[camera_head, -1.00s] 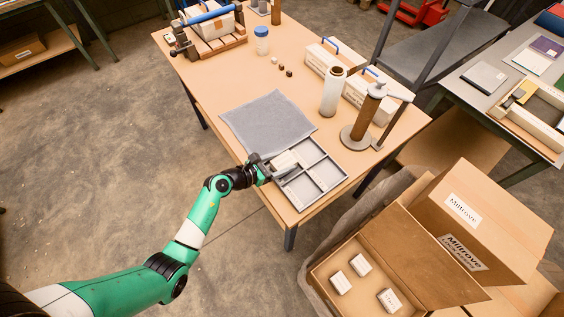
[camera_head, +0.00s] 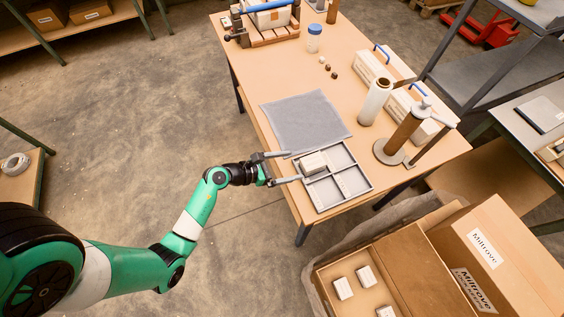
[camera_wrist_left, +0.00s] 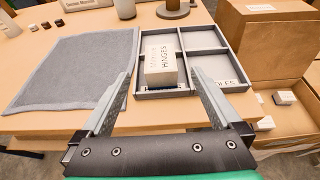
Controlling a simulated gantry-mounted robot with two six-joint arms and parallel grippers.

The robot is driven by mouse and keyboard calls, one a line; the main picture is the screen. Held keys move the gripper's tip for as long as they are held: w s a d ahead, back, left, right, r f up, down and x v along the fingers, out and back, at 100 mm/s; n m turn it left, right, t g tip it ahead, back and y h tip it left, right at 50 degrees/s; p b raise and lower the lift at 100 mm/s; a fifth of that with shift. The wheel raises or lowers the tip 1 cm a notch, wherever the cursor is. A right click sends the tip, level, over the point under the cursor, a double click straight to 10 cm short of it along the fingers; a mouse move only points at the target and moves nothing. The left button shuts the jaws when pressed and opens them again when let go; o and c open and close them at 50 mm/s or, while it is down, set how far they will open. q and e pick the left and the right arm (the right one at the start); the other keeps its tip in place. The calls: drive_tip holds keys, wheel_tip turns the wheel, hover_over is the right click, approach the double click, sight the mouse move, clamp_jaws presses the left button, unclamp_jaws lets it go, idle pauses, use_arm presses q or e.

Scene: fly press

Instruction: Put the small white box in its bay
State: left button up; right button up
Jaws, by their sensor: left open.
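The small white box (camera_head: 314,161) is in the tray's upper-left bay in the head view. In the wrist view the box (camera_wrist_left: 163,66) stands in the near-left bay, with lettering like "HINGES" on it. I cannot tell whether it sits flat on the bay floor. The grey tray (camera_head: 345,201) has four bays, and the other three hold no box. My left gripper (camera_head: 294,166) is open at the tray's left edge. Its fingers are apart, just short of the box and pointing at it. My right gripper is not in view.
A grey cloth (camera_head: 307,121) lies beside the tray. A pale roll (camera_head: 375,102) and a brown column on a round base (camera_head: 391,152) stand behind it. An open carton (camera_head: 378,260) with small white boxes is at the lower right. The table's front-left edge is clear.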

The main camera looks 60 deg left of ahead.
use_arm(q)
drive_tip(key=v, duration=0.3)
